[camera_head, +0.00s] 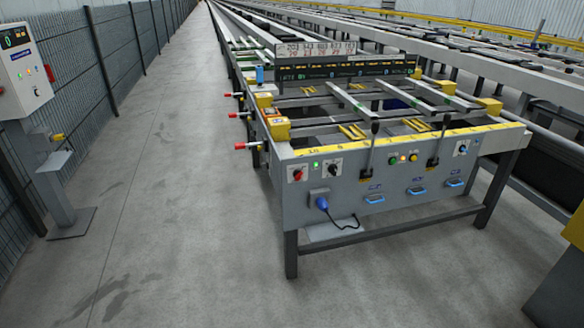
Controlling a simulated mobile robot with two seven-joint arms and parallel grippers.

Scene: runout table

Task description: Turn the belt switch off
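The runout table (290,215) stands right of centre, with a grey front panel. At the panel's left is a plate with a red rotary knob (297,174), a small green lit lamp (314,164) and a black rotary knob (335,165). Another small switch plate (462,148) sits at the panel's right end. A green button (393,160) and a yellow button (413,157) are between them. The labels are too small to read, so I cannot tell which one is the belt switch. Neither of my grippers is in view.
A blue plug (322,203) with a black cable hangs on the front panel. Blue handles (416,190) and two black levers (370,150) are on the front. A control post (62,190) stands at the left by a mesh fence. The concrete floor (170,200) between is clear.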

